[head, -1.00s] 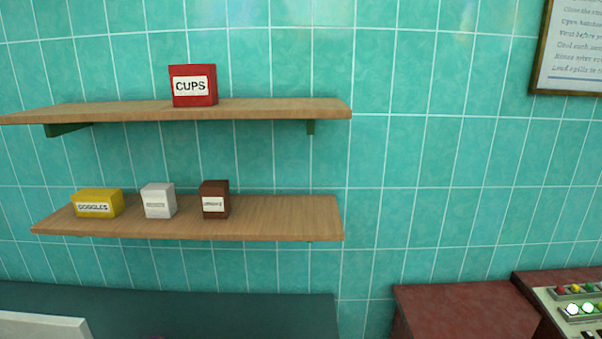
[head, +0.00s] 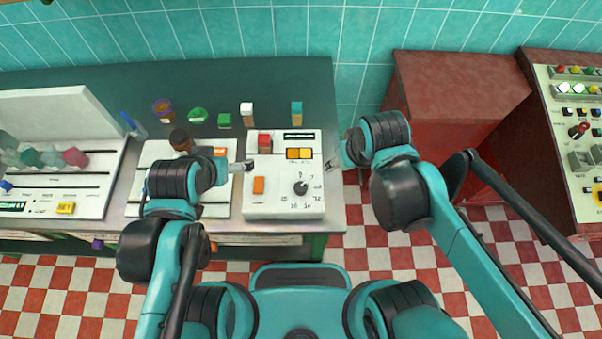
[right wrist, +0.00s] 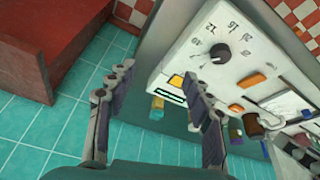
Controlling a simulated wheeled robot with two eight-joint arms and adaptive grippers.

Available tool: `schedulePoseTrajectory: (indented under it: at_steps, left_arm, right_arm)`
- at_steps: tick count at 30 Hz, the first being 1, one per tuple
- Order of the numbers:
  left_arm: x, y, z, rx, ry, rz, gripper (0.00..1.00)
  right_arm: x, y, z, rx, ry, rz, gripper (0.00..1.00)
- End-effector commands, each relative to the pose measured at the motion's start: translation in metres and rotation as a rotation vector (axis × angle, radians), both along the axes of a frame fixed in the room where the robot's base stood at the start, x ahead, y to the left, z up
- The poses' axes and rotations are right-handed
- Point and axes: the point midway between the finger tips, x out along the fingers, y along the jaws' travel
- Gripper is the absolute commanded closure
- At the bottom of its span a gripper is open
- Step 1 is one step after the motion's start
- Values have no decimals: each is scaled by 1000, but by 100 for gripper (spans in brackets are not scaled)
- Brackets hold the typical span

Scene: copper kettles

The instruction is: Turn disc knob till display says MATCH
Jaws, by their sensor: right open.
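A white control box (head: 256,205) stands on the counter's right end. My right gripper (head: 331,165) is open and empty, just right of the box, with spread fingers in the right wrist view (right wrist: 158,74). My left gripper (head: 246,166) is at the box's left edge; its finger opening is unclear.
A red cabinet (head: 460,80) and another panel (head: 570,130) are right.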

Motion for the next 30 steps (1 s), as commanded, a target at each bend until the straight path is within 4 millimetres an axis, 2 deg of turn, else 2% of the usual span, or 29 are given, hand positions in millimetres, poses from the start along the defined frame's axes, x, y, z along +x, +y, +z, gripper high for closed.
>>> schedulePoseTrajectory:
  at_steps: [1,6,9,12,17,24,30]
  left_arm:
    - [0,0,7,0,0,0,0]
    - [0,0,16,0,0,0,0]
    - [0,0,19,0,0,0,0]
    - [0,0,21,0,0,0,0]
    - [0,0,17,0,0,0,0]
    - [0,0,0,0,0,0,0]
    - [0,0,-9,0,0,0,0]
  right_arm:
    - [3,19,3,-19,50,70,49]
    - [-3,68,-4,-87,210,265,49]
    - [-8,88,-9,-118,273,342,49]
    - [-12,99,-13,-138,313,389,49]
    - [-14,104,-23,-148,332,410,49]
    - [-13,103,-64,-148,330,408,49]
    - [-13,103,-88,-147,329,407,49]
